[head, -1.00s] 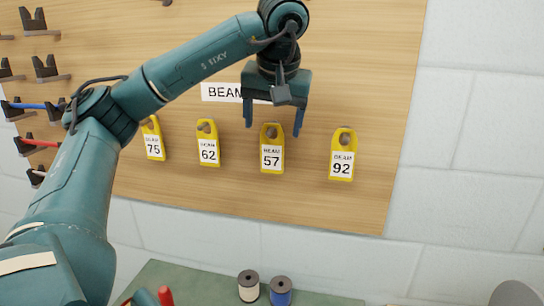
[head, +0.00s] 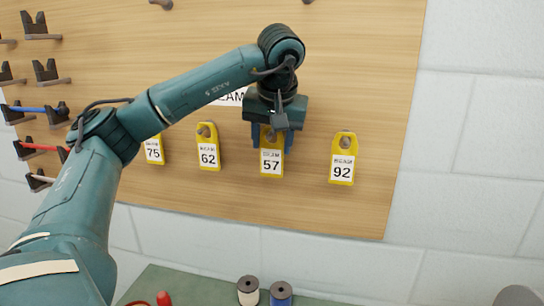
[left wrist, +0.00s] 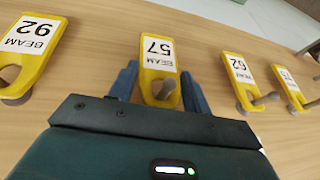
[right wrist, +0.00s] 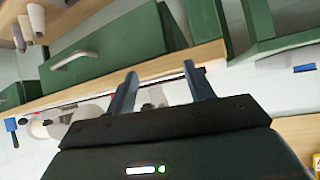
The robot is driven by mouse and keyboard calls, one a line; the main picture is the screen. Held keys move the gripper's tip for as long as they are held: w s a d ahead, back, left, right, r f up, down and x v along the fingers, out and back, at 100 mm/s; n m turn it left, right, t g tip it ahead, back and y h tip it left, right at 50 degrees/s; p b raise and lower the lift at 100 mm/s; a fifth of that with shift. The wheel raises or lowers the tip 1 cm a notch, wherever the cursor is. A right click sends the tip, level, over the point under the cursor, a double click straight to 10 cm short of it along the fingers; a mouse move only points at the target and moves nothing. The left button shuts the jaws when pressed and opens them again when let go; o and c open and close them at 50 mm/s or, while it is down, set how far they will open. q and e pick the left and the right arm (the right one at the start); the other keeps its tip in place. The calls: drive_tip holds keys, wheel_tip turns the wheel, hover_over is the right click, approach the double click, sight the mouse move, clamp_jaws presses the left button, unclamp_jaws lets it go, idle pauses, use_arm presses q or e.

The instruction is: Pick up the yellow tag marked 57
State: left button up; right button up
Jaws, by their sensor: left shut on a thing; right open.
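The yellow tag marked 57 (head: 271,164) hangs from a peg on the wooden board, label facing out. It also shows upside down in the left wrist view (left wrist: 158,52). My left gripper (head: 271,142) is at the tag's upper part, one finger on each side, shut on it. In the left wrist view the fingers (left wrist: 159,75) flank the tag, and the peg still passes through its hole. My right gripper (right wrist: 160,84) is open and empty in the right wrist view, away from the tags, and is outside the head view.
Yellow tags marked 62 (head: 208,158) and 75 (head: 154,150) hang to the left, and 92 (head: 342,168) to the right, each apart from tag 57. Black holders (head: 46,72) sit at the board's left. Spools (head: 281,292) stand on the green surface below.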

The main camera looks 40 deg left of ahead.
use_arm(q)
drive_tip(key=c, duration=0.3)
drive_tip(key=shift+c, duration=0.2)
